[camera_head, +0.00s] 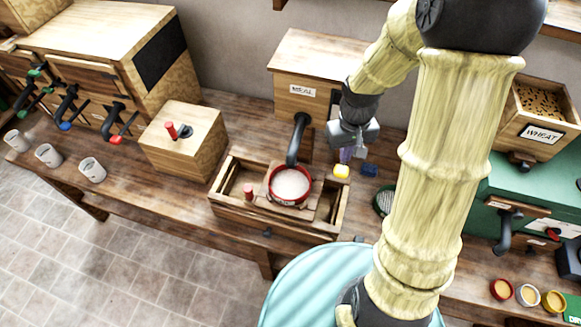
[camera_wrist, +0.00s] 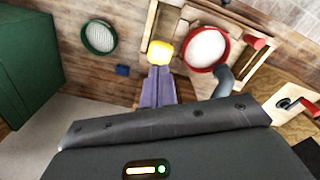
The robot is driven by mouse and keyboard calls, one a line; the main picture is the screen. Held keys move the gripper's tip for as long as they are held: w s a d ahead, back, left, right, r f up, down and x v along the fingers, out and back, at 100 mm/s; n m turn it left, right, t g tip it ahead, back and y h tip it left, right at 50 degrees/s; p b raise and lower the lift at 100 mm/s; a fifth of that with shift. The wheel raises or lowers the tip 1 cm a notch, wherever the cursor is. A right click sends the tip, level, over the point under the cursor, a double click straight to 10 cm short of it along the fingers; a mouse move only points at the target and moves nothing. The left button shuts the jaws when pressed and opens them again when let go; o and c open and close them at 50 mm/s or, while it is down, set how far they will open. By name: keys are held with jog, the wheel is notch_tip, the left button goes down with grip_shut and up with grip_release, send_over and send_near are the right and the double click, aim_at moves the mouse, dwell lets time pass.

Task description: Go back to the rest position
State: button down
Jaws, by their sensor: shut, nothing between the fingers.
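My gripper (camera_head: 345,156) is over the wooden workbench, just right of the wooden frame box (camera_head: 225,200). In the wrist view my gripper's purple fingers (camera_wrist: 159,72) are together and hold nothing. A small yellow block (camera_head: 341,171) is close to the fingertips; it also shows just beyond them in the wrist view (camera_wrist: 160,53). I cannot tell whether they touch. A red-rimmed sieve with white flour (camera_head: 290,184) sits on the frame box, under the black spout of the meal box (camera_head: 300,85).
A blue block (camera_head: 369,170) and a green-rimmed sieve (camera_head: 385,201) lie right of the gripper. A green machine (camera_head: 535,185) and a wheat box (camera_head: 541,132) stand at right. A wooden box with a red knob (camera_head: 190,150) and several white cups (camera_head: 92,169) are at left.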

jog(key=shift+s+f+b, duration=0.4)
jog(key=shift+s+b, duration=0.1)
jog(key=shift+b, duration=0.5)
jog(key=s+f+m+t+b, duration=0.2)
jog(key=s+b, duration=0.4)
jog(key=shift+s+d+t+b, duration=0.2)
jog(key=shift+s+t+b, duration=0.1)
jog(key=shift+s, duration=0.1)
